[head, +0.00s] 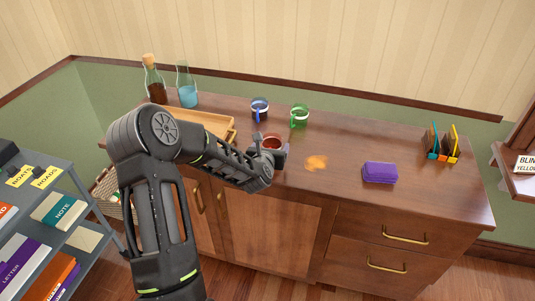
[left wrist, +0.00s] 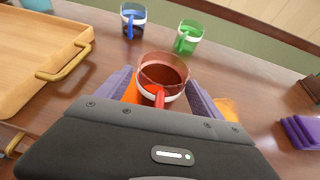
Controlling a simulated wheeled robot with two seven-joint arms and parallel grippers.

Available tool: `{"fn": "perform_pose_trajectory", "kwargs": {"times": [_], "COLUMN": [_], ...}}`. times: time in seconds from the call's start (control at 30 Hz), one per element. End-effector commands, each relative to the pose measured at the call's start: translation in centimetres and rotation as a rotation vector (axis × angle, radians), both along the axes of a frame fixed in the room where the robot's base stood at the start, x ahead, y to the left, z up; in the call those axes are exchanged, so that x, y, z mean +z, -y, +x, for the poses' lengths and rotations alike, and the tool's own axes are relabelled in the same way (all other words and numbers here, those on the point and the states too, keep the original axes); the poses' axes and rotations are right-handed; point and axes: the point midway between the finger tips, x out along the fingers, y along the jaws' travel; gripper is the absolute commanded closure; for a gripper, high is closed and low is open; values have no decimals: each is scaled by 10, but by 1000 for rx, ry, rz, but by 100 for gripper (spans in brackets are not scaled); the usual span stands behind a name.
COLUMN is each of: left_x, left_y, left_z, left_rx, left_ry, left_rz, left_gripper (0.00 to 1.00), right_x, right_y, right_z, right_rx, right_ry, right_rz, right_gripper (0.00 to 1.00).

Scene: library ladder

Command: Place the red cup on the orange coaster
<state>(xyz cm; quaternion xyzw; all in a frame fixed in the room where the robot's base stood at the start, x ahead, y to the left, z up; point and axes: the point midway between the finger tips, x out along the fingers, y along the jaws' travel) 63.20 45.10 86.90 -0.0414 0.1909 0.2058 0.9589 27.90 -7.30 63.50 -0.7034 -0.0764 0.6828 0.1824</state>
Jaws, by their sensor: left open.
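The red cup (head: 270,142) stands upright on the wooden cabinet top, left of the orange coaster (head: 316,162). The coaster is a small irregular orange patch with nothing on it. My left gripper (head: 268,153) is open at the red cup. In the left wrist view, the cup (left wrist: 163,76) sits between the two spread fingers of my left gripper (left wrist: 161,95), its red handle toward the palm. Part of the coaster (left wrist: 228,107) shows just beyond the right-hand finger. The lower part of the cup is hidden. My right gripper is not in view.
A blue cup (head: 260,109) and a green cup (head: 299,116) stand behind the red cup. A wooden tray (head: 205,121) and two bottles are to the left.

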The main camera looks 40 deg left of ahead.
Motion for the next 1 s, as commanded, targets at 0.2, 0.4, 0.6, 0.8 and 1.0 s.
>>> {"fn": "perform_pose_trajectory", "kwargs": {"times": [0.2,0.4,0.6,0.8,1.0], "left_x": [13,30,41,43,43], "left_y": [13,30,40,43,43], "left_z": [-32,-69,-91,-97,-96], "left_rx": [0,0,0,1,0], "left_ry": [0,0,0,-1,-1], "left_rz": [2,3,2,0,0], "left_gripper": [23,23,23,23,23], "right_x": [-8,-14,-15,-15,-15], "right_y": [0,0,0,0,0], "right_z": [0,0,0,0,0], "right_rx": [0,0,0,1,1], "right_ry": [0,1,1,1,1], "right_rz": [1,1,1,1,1], "right_gripper": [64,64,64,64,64]}}
